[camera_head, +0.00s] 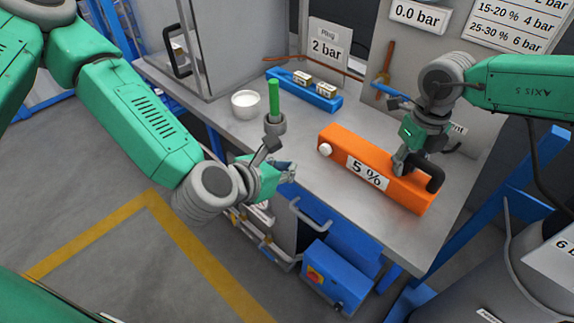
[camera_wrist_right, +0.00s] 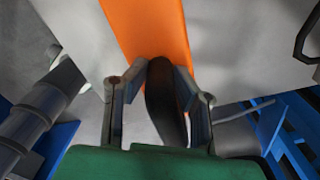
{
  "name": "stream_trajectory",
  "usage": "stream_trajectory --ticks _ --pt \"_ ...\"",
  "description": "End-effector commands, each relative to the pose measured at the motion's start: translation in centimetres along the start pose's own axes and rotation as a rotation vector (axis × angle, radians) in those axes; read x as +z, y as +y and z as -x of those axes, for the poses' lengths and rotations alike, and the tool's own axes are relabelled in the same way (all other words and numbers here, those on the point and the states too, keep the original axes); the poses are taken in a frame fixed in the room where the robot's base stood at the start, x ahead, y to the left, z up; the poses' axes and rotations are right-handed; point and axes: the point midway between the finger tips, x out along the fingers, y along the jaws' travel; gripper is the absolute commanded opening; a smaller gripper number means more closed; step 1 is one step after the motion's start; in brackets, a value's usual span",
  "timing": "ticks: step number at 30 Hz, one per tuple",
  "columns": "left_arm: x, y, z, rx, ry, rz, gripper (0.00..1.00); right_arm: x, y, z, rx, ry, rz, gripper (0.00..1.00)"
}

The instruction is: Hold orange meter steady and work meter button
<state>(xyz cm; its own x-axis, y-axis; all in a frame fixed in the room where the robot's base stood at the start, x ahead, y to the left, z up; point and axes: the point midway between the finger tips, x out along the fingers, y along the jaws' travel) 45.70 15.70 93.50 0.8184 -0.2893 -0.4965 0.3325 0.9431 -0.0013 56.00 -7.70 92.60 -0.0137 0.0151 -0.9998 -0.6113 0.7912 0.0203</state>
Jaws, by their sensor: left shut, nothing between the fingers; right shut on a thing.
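The orange meter (camera_head: 338,149) lies on the grey bench top, its front label reading 5 %. A white round button (camera_head: 325,149) sits at its left end. A black handle (camera_head: 434,178) stands on its right part. My right gripper (camera_head: 400,168) is shut on the black handle, which shows between its fingers in the right wrist view (camera_wrist_right: 162,95), with the orange body (camera_wrist_right: 150,30) beyond. My left gripper (camera_head: 290,172) is shut and empty at the bench's front edge, left of the meter and apart from the button.
A green-handled tool (camera_head: 274,100) stands on the bench behind my left gripper. A white cup (camera_head: 245,104) and a blue holder with small blocks (camera_head: 305,92) are farther back. A blue box with a red switch (camera_head: 335,275) hangs below the bench edge.

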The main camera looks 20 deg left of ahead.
Motion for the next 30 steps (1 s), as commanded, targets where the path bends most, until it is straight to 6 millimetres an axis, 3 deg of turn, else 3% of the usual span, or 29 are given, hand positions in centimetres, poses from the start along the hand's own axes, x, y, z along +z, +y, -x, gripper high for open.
stream_trajectory --ticks 7,8,9,10,22,30 --pt "0.0 0.0 0.0 0.000 0.000 0.000 0.00 0.0 -0.1 0.1 -0.001 -0.001 0.000 0.00" --pt "0.0 0.0 0.0 0.000 0.000 0.000 0.00 0.0 -0.1 0.1 -0.001 -0.001 -0.001 0.29" --pt "0.0 0.0 0.0 0.000 0.001 0.000 0.00 0.0 -0.1 0.1 -0.001 -0.001 -0.001 0.43" --pt "0.0 0.0 0.0 0.000 0.001 0.000 0.00 0.0 -0.1 0.1 -0.001 -0.001 -0.001 0.46" --pt "0.0 0.0 0.0 0.000 0.001 0.000 0.00 0.1 0.0 0.8 -0.001 -0.002 0.000 0.46" --pt "0.0 0.0 0.0 0.000 0.000 0.001 0.00 0.2 0.0 5.9 -0.002 -0.004 -0.001 0.46"
